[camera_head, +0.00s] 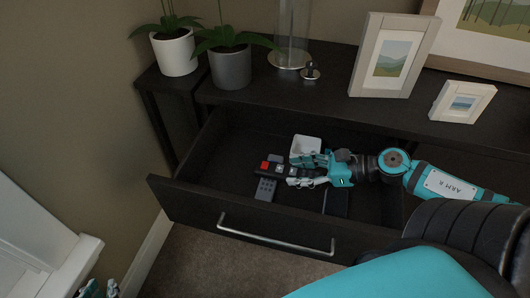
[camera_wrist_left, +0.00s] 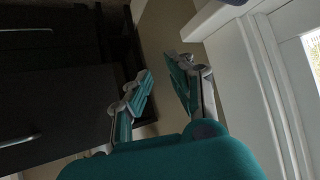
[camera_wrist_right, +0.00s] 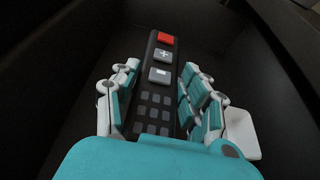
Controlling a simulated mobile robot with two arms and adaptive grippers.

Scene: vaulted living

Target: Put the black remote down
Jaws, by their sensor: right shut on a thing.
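The black remote (camera_head: 268,171) has a red button, two grey buttons and a dark keypad. My right gripper (camera_head: 308,170) is shut on it inside the open drawer, with the red end sticking out to the left. In the right wrist view the remote (camera_wrist_right: 163,76) lies between the fingers (camera_wrist_right: 161,92), pointing away from the palm. I cannot tell whether it touches the drawer floor. My left gripper (camera_head: 99,290) shows at the bottom left edge of the head view. In the left wrist view its fingers (camera_wrist_left: 165,82) are apart and empty.
The drawer (camera_head: 205,189) also holds a grey remote (camera_head: 265,190), a white container (camera_head: 304,145) and a dark flat item (camera_head: 336,203). The drawer's left part is clear.

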